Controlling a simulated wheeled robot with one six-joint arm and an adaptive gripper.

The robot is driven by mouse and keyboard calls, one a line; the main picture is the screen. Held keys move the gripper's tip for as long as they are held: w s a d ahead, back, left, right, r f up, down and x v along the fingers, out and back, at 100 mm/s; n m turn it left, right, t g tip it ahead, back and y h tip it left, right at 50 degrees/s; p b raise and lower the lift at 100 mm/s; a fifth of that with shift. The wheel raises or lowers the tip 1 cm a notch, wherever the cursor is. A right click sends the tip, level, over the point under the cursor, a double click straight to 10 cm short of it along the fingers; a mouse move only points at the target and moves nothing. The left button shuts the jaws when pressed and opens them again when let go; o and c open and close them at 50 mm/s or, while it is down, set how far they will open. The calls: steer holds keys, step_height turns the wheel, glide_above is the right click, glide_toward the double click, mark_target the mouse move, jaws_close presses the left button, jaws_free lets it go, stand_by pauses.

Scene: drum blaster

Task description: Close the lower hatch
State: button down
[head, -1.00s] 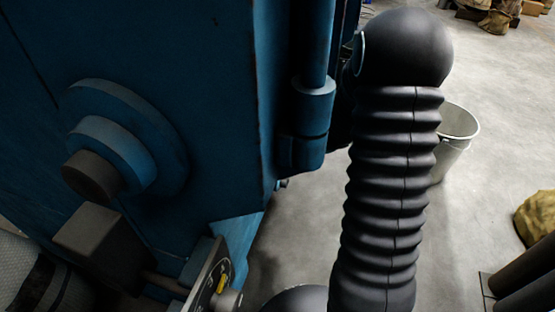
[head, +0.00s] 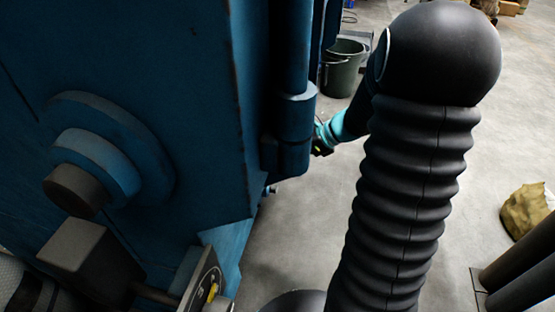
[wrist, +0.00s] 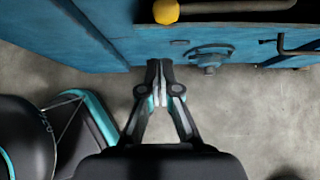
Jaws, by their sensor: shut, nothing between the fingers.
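The blue drum blaster (head: 215,90) fills the left of the head view, with a vertical hinge (head: 295,125) at its right edge. In the wrist view, its blue panels (wrist: 120,38) run across the top. I cannot tell for sure which panel is the lower hatch, or how far open it is. My gripper (wrist: 159,66) is shut and empty, with its tips just in front of or below the blue panels; contact cannot be told. In the head view my gripper (head: 322,138) is partly hidden behind the hinge.
A yellow knob (wrist: 166,11) on a bar, a handwheel (wrist: 208,54) and a black handle (wrist: 290,46) are on the machine side. A dark green bucket (head: 342,70) stands behind. A tan sack (head: 526,211) and dark pipes (head: 520,262) lie right. Grey floor is open between.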

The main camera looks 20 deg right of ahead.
steer(key=w+d+f+t+y+b, duration=0.2)
steer(key=w+d+f+b, duration=0.65)
steer(key=d, duration=0.45)
steer(key=w+a+b, duration=0.1)
steer(key=w+a, duration=0.6)
steer(key=a, duration=0.4)
steer(key=shift+w+a+r+g+y+b, duration=0.25)
steer(key=shift+w+a+g+y+b, duration=0.05)
